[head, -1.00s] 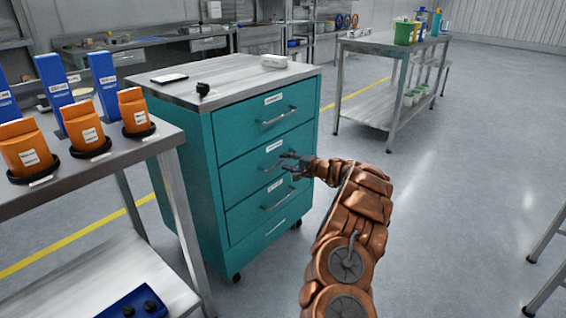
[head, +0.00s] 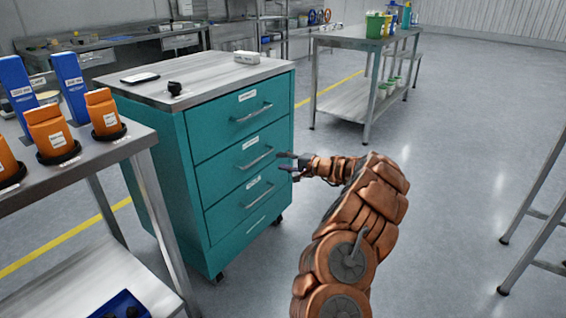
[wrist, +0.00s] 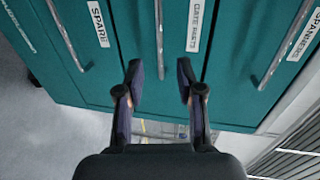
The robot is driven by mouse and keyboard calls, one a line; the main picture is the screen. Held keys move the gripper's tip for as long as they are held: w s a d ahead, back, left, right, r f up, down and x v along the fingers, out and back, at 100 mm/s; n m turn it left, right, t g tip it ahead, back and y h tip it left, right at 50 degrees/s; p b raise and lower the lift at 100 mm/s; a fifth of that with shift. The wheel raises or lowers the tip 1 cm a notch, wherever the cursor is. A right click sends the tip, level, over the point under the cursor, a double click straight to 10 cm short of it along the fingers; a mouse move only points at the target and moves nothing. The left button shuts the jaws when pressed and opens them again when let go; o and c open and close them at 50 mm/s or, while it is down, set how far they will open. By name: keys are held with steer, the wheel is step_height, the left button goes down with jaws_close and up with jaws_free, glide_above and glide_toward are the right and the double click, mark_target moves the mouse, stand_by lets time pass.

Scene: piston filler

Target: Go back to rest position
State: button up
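My gripper (head: 284,164) is in front of the right edge of the teal drawer cabinet (head: 165,185), at about the height between the middle and lower handles. In the wrist view its two fingers (wrist: 160,78) are apart with nothing held between the tips. The cabinet front (wrist: 225,75) lies beyond them, with handles and labels, one reading "SPARE". The three drawers look shut. My fingers look clear of the handles, though the exact gap to the cabinet front cannot be told.
A steel bench (head: 135,142) with orange and blue containers stands at left. A black item (head: 174,89) and a white box (head: 233,57) are on the cabinet top. Metal legs (head: 535,190) are at right. The floor between is open.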

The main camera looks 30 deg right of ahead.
steer(key=s+a+r+n+g+y+p, duration=0.3)
steer(key=a+r+n+p, duration=0.15)
steer(key=a+r, duration=0.85)
steer(key=s+a+r+n+g+y+p, duration=0.35)
steer(key=a+r+p, duration=0.4)
steer(key=a, duration=0.95)
steer(key=s+a+r+n+g+p, duration=0.2)
steer(key=s+a+r+g+p, duration=0.15)
steer(key=s+a+r, duration=0.4)
steer(key=s+a+r+n+g+h+p, duration=0.1)
steer(key=s+a+r+g+h+p, duration=0.15)
steer(key=s, duration=0.35)
steer(key=s+a+r+n+g+h+p, duration=0.1)
steer(key=s+a+p, duration=0.15)
steer(key=s, duration=0.45)
steer(key=s+a+r+n+g+h+p, duration=0.1)
steer(key=s+r+p, duration=0.1)
steer(key=s+p, duration=0.3)
steer(key=s+d+r+h+p, duration=0.1)
steer(key=s+d+h+p, duration=0.1)
steer(key=s, duration=0.5)
steer(key=s+d+r+g+h+p, duration=0.1)
steer(key=s+d+r+h+p, duration=0.1)
steer(key=s, duration=0.5)
steer(key=s+d+r+h+p, duration=0.2)
steer(key=s+d+h+p, duration=0.1)
steer(key=s+d+p, duration=0.2)
steer(key=shift+s+d+r+n+g+h, duration=0.3)
steer(key=shift+s+d+g+h, duration=0.1)
steer(key=shift+s+d, duration=0.7)
